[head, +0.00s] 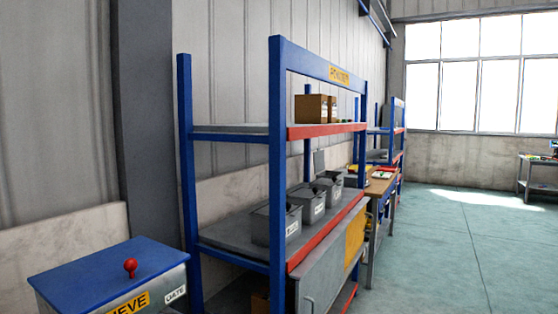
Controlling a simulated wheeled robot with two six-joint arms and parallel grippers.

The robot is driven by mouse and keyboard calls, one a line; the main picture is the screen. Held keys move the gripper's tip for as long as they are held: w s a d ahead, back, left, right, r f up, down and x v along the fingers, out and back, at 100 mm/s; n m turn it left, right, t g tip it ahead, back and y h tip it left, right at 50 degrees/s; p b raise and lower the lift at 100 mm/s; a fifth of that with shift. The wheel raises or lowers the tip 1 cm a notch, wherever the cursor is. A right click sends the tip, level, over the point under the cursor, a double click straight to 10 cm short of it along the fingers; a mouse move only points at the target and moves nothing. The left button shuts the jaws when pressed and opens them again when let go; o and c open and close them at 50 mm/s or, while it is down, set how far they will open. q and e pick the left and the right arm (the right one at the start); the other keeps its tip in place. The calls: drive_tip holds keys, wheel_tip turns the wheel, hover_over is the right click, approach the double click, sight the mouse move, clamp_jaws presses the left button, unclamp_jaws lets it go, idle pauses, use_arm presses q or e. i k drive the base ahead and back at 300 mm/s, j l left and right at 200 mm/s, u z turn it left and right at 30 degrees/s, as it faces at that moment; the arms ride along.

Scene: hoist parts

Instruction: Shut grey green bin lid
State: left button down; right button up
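Grey bins stand in a row on the middle shelf of the blue rack. The nearest bin (275,224) and the middle bin (307,205) look shut, with dark knobs on top. A grey lid (319,161) stands upright near the farthest bin (329,188); it seems to be that bin's lid, raised open. The white labels on the bin fronts are too small to read surely, so I cannot tell which bin is the grey green one. Neither of my grippers is in view.
The blue rack (277,160) has a near post and red shelf edges. Brown boxes (314,109) sit on its upper shelf. A blue-topped box (100,274) with a red knob (130,266) stands at the lower left. A workbench (381,187) stands beyond. The floor (450,250) at right is clear.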

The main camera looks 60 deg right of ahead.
sight(319, 156)
drive_tip(key=l+z, duration=0.6)
drive_tip(key=z, duration=0.2)
drive_tip(key=i+l+z, duration=0.15)
drive_tip(key=l, duration=0.35)
drive_tip(key=i+l+z, duration=0.1)
drive_tip(key=i+l, duration=0.2)
drive_tip(key=l, duration=0.2)
drive_tip(key=i+l+z, duration=0.15)
drive_tip(key=l, duration=0.3)
drive_tip(key=i+l+z, duration=0.1)
drive_tip(key=i+l, duration=0.5)
drive_tip(key=l, duration=0.2)
drive_tip(key=i+l, duration=0.25)
drive_tip(key=l, duration=0.15)
drive_tip(key=i+l, duration=0.25)
drive_tip(key=l, duration=0.2)
drive_tip(key=i+l, duration=0.25)
drive_tip(key=l, duration=0.2)
